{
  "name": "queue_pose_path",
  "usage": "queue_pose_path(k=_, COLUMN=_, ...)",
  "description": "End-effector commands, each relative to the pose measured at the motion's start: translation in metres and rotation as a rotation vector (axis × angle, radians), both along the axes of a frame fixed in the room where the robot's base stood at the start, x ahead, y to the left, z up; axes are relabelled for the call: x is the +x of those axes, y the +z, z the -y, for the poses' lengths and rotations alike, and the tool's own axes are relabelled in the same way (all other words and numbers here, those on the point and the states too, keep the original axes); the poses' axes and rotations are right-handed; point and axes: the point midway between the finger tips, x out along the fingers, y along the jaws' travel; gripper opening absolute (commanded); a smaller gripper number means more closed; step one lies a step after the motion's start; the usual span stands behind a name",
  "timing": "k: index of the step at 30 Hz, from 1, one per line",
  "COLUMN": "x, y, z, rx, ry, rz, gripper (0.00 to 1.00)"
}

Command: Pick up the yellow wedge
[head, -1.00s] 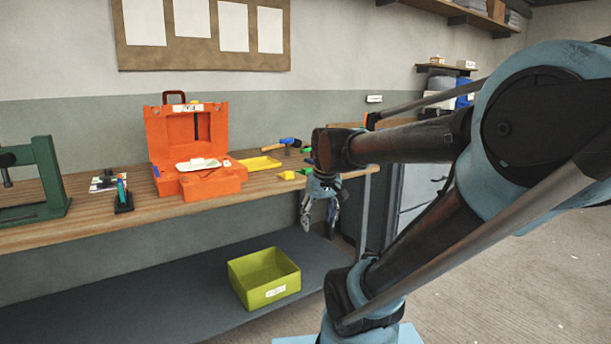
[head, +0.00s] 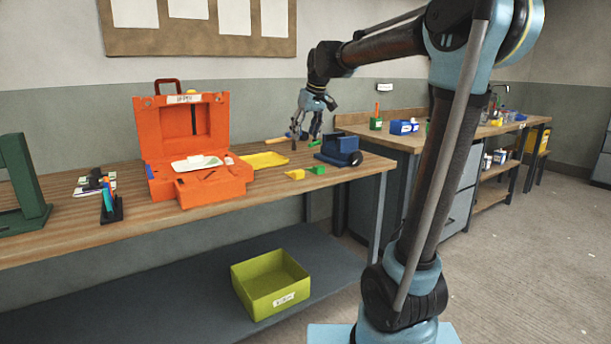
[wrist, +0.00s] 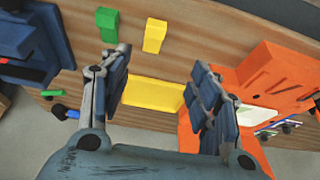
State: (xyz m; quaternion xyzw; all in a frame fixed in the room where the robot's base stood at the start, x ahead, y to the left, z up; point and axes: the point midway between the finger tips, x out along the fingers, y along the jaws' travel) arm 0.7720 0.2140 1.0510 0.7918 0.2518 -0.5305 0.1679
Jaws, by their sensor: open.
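The yellow wedge (head: 295,174) lies on the wooden bench near its front edge, right of the orange toolbox. It also shows in the wrist view (wrist: 154,36), beyond the fingertips, with nothing touching it. A green wedge (head: 317,169) lies just to its right in the head view; in the wrist view (wrist: 106,23) it is to the left. My gripper (head: 305,136) is open above the rear of the bench, behind and above the yellow wedge. Its spread, empty fingers (wrist: 160,75) show in the wrist view.
A shallow yellow tray (head: 264,161) lies between the wedge and the open orange toolbox (head: 214,188). A blue vise (head: 340,148) stands at the bench's right end. A wooden-handled tool (head: 277,140) lies at the back, partly near my gripper. A green-yellow bin (head: 270,284) is on the shelf below.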

Motion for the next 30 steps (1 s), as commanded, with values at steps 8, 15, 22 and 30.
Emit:
queue_pose_path(k=8, x=0.017, y=-0.027, z=0.005, rx=0.0, ry=-0.015, rz=0.001, gripper=0.57)
queue_pose_path(k=15, x=0.031, y=-0.067, z=0.001, rx=0.0, ry=-0.022, rz=0.001, gripper=0.57)
queue_pose_path(k=22, x=0.043, y=-0.1, z=-0.006, rx=0.0, ry=-0.023, rz=0.001, gripper=0.57)
queue_pose_path(k=30, x=0.048, y=-0.115, z=-0.009, rx=0.0, ry=-0.023, rz=0.001, gripper=0.57)
